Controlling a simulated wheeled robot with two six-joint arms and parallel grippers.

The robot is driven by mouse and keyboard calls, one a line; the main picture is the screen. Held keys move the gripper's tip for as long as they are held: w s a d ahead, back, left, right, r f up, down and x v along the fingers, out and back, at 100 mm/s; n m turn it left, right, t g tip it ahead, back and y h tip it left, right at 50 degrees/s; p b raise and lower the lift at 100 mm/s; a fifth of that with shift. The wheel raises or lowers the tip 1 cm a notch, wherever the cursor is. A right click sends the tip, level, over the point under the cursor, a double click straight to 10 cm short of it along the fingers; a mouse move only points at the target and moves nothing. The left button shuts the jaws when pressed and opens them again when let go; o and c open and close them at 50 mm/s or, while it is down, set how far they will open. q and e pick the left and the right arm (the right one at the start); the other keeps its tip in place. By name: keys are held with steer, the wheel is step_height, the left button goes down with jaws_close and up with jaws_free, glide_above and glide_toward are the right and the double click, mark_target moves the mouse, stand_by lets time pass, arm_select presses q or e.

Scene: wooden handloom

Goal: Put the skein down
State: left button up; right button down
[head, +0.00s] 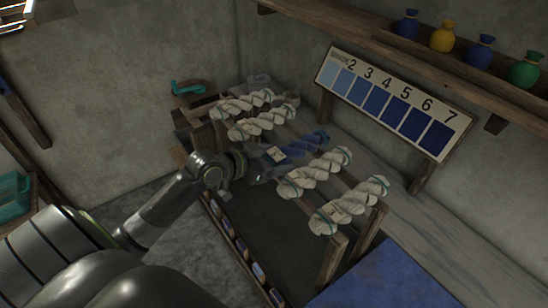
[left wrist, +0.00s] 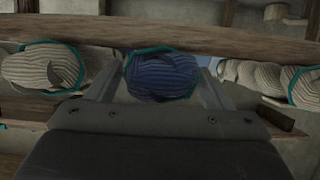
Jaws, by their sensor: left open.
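The blue skein (head: 306,146) lies across the wooden rack (head: 332,262), in the row between white skeins, with its near end at my left gripper. My left gripper (head: 268,163) is open at that end. In the left wrist view the skein's rounded blue end (left wrist: 160,77), with a teal tie over it, sits between the two spread fingers. A wooden rail (left wrist: 160,28) runs across just behind it. The gripper hides part of the skein's near end in the head view, so I cannot see its contact with the near rail. My right gripper is out of view.
White skeins (head: 313,172) lie on both sides of the blue one, close to the gripper. A numbered board of blue shades (head: 395,105) stands behind the rack. A shelf with several small coloured bags (head: 443,37) is above. A blue cloth (head: 385,280) lies at front right.

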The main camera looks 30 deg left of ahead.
arm_select(q)
steer(key=shift+r, duration=0.15)
steer(key=shift+s+a, duration=0.2)
steer(key=shift+s, duration=0.15)
steer(key=p+v, duration=0.1)
steer(key=v, duration=1)
steer(key=shift+r+p, duration=0.25)
steer(key=shift+p, duration=0.15)
steer(key=shift+d, duration=0.1)
